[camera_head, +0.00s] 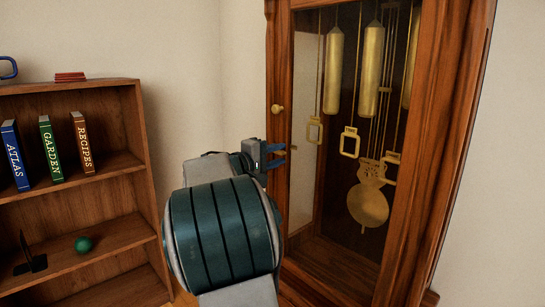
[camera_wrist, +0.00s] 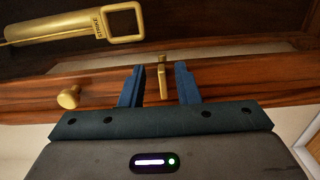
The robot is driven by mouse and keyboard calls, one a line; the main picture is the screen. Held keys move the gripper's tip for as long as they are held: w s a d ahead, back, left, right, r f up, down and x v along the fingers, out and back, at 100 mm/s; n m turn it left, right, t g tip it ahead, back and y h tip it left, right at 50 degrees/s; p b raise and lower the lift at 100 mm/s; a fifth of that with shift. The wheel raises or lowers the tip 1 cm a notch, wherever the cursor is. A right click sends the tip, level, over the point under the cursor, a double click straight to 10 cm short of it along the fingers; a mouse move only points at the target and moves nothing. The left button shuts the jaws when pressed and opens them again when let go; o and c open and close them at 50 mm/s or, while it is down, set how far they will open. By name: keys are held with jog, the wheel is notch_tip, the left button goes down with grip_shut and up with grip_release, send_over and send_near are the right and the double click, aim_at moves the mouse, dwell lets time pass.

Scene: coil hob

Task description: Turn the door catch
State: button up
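The brass door catch (camera_wrist: 162,78) stands on the wooden door frame of a tall clock (camera_head: 452,110). In the head view my gripper (camera_head: 281,156) reaches the left edge of the clock door, and the catch is hidden there. A round brass knob (camera_wrist: 69,97) sits on the same frame left of my fingers; it also shows in the head view (camera_head: 277,109), above my gripper.
Behind the clock door hang brass weights (camera_head: 334,70) and a round pendulum (camera_head: 367,205). A wooden bookshelf (camera_head: 112,88) with books and a green ball (camera_head: 83,244) stands at the left. Bare wall lies between shelf and clock.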

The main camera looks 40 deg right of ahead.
jog(key=s+a+p, duration=0.1)
jog(key=a+p, duration=0.2)
jog(key=a, duration=1)
jog(key=shift+a+p, duration=0.35)
jog(key=shift+a, duration=0.05)
